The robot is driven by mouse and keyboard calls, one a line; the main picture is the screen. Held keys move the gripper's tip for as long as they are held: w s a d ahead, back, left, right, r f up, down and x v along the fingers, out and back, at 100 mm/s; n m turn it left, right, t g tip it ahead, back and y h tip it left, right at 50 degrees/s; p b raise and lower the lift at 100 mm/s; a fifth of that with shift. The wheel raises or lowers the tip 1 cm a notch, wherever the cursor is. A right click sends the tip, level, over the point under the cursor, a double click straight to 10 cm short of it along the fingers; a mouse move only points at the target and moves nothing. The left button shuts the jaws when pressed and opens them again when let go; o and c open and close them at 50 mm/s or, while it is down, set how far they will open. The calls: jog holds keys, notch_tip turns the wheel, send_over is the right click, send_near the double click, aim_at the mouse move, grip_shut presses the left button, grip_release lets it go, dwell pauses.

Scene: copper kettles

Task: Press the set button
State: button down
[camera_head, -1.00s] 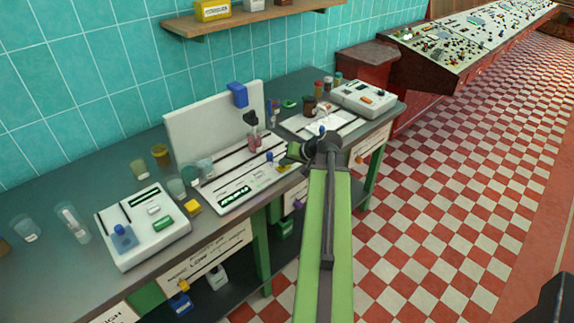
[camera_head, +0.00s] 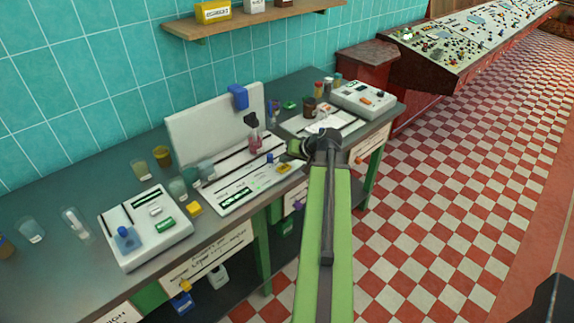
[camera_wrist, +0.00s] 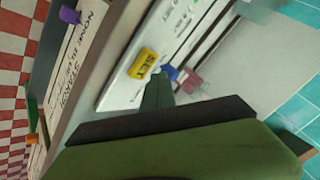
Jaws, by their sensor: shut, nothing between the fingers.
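The yellow button marked SET (camera_wrist: 144,62) sits on a white panel in the wrist view. It also shows as a small yellow block (camera_head: 284,168) near the right front edge of the white device (camera_head: 235,196) with a tall back plate in the head view. My gripper (camera_wrist: 158,88) is shut and empty. In the wrist view its dark green tip is just below the button in the picture; I cannot tell whether they touch. In the head view my arm's dark end is close to the button's upper right, and the fingertips are hard to make out.
A blue knob (camera_wrist: 169,71) and a pinkish-red part (camera_wrist: 192,81) lie close beside the tip. Another white device (camera_head: 147,227), a yellow block (camera_head: 193,208) and glass jars stand left on the bench. Papers (camera_head: 325,118) and a further white device (camera_head: 362,98) are to the right.

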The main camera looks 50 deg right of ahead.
aim_at(286, 168)
notch_tip(286, 168, up, 5)
jog(key=p, duration=0.4)
jog(key=shift+f, duration=0.15)
dwell(0.4)
jog(key=shift+f, duration=0.1)
